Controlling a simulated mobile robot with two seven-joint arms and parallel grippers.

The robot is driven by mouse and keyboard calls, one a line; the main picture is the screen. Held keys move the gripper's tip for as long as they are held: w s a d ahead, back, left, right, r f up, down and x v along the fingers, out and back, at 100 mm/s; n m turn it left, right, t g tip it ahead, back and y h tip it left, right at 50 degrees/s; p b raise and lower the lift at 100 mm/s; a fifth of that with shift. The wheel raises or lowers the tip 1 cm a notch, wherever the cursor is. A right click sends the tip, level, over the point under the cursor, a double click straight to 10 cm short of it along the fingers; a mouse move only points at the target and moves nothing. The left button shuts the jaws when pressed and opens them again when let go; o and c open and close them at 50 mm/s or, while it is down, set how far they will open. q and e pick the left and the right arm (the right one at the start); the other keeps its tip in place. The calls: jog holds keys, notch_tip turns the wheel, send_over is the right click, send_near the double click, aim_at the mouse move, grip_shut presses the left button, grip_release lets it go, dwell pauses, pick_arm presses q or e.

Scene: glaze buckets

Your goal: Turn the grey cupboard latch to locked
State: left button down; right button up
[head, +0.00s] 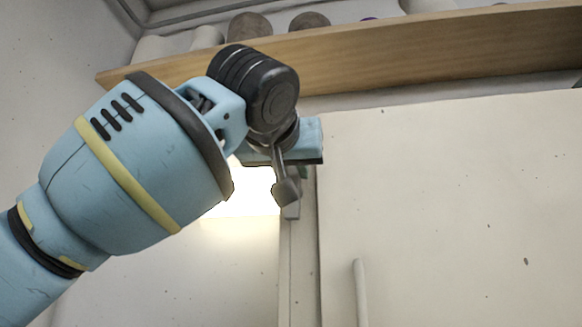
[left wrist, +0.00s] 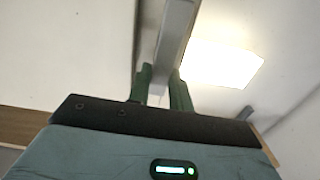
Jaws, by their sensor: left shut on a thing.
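My left gripper (head: 298,188) is at the left edge of the cream cupboard door, seen mostly from behind my wrist. In the left wrist view its two green fingers (left wrist: 162,88) are close together, one on each side of a narrow grey piece. The gripper is shut on this piece, which I take to be the grey latch (left wrist: 175,42). My wrist hides the rest, so the latch's angle cannot be told. My right gripper is not in view.
The cupboard door (head: 440,190) fills the right side, with a slim upright handle (head: 360,290) low down. A wooden shelf (head: 400,50) carrying several pots runs close above my wrist. A bright light panel (head: 245,195) shows left of the cupboard edge.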

pick_arm(q)
jog(key=shift+d+m, duration=0.25)
jog(key=shift+m, duration=0.95)
jog(key=c, duration=1.3)
grip_release()
jog(key=shift+a, duration=0.1)
jog(key=shift+o, duration=0.2)
jog(key=shift+f, duration=0.1)
